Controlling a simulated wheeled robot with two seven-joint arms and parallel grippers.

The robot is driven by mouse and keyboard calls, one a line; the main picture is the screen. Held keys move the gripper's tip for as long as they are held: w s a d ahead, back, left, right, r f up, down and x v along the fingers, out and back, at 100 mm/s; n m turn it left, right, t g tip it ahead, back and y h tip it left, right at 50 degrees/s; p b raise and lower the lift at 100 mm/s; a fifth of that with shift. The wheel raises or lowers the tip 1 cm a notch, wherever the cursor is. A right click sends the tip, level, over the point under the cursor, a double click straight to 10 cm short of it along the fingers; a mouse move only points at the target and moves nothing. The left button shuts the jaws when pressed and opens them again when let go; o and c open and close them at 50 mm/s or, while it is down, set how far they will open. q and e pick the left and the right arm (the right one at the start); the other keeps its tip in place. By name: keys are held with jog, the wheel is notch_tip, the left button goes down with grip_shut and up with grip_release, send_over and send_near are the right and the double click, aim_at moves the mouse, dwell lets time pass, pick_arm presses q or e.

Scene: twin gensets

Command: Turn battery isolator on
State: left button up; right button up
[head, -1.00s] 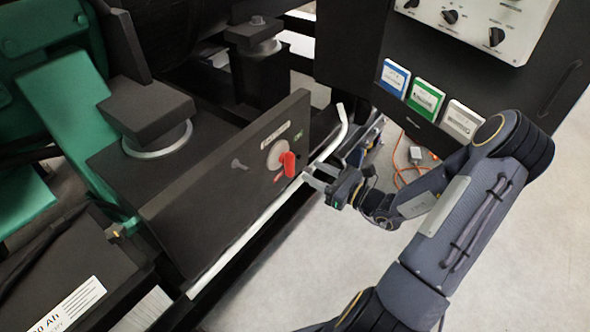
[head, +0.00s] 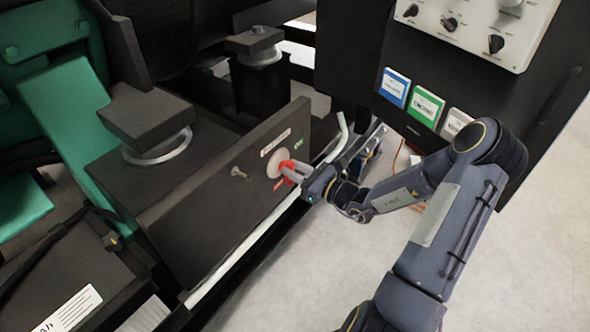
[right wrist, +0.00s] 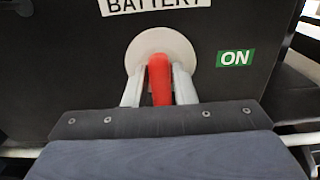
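The battery isolator is a red handle (right wrist: 160,78) on a round pale disc (right wrist: 163,45), set in a dark upright panel (head: 215,205). In the right wrist view the handle points down from the disc, away from the green ON label (right wrist: 235,58) at the right. A red label (head: 283,184) sits below the disc in the head view. My right gripper (head: 288,172) is at the handle, with one pale finger on each side of it. A thin gap shows at the left finger; contact at the right finger is unclear. My left gripper is out of view.
A pale rail (head: 240,250) runs along the panel's lower front, its bent end (head: 343,130) near my right gripper. A control cabinet with blue, green and white labels (head: 427,107) stands behind my right arm. The floor (head: 540,240) at right is clear.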

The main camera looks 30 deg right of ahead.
grip_shut()
jog(key=shift+n, duration=0.3)
jog(key=shift+s+a+f+n+b, duration=0.1)
jog(key=shift+f+n+b, duration=0.05)
jog(key=shift+n+b, duration=3.1)
jog(key=shift+s+a+f+n+b, duration=0.1)
jog(key=shift+a+f+n+b, duration=0.1)
jog(key=shift+n+b, duration=3.05)
jog(key=shift+a+f+n+b, duration=0.15)
jog(key=shift+n+b, duration=2.15)
jog(key=shift+b, duration=1.85)
jog(key=shift+d, duration=0.1)
jog(key=shift+o, duration=2.3)
grip_release()
